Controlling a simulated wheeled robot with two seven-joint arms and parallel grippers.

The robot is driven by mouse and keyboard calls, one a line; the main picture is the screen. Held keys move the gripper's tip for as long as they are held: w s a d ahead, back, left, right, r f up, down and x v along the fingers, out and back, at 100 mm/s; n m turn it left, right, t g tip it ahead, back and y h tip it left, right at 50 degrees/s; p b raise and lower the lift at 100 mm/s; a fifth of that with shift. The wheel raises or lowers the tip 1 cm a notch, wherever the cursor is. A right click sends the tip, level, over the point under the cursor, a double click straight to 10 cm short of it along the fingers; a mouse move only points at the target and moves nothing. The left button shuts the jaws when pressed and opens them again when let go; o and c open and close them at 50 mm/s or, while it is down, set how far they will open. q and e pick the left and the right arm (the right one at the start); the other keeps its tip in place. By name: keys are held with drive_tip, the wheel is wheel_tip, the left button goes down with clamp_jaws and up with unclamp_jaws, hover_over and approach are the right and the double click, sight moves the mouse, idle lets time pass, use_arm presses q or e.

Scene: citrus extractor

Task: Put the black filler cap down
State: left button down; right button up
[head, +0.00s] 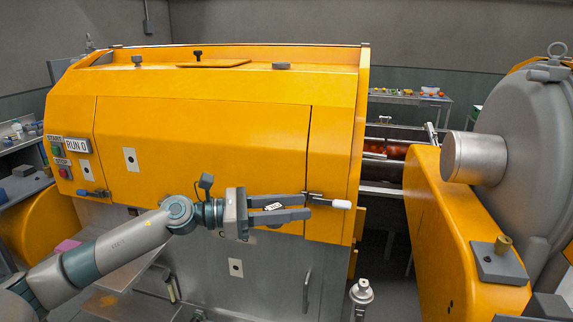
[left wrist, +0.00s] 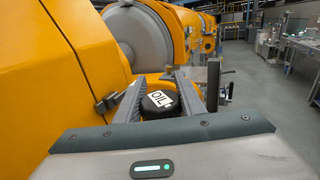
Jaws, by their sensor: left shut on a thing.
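My left gripper (head: 290,207) is shut on the black filler cap. The cap is round and black with a white "OIL" label, and it shows between the fingers in the left wrist view (left wrist: 160,104). In the head view only its label (head: 273,207) shows clearly between the fingers; the rest is largely hidden. The gripper points right and holds the cap in front of the orange machine's (head: 210,140) front panel. My right gripper is in neither view.
A latch with a white-tipped handle (head: 341,204) is close to the fingertips. A pale metal fitting (head: 361,291) stands below right. A yellow guard (head: 440,225) with a grey block (head: 498,262) and a big grey drum (head: 525,150) are at the right. A far table (head: 410,98) holds small items.

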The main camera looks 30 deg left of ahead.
use_arm(q)
drive_tip(key=s+d+f, duration=0.8)
drive_tip(key=s+f, duration=0.3)
drive_tip(key=f, duration=0.3)
wheel_tip(320, 180, down, 18)
drive_tip(key=b, duration=1.5)
drive_tip(key=shift+w+a+r+b, duration=0.15)
drive_tip(key=shift+w+b, duration=0.05)
drive_tip(key=shift+b, duration=0.15)
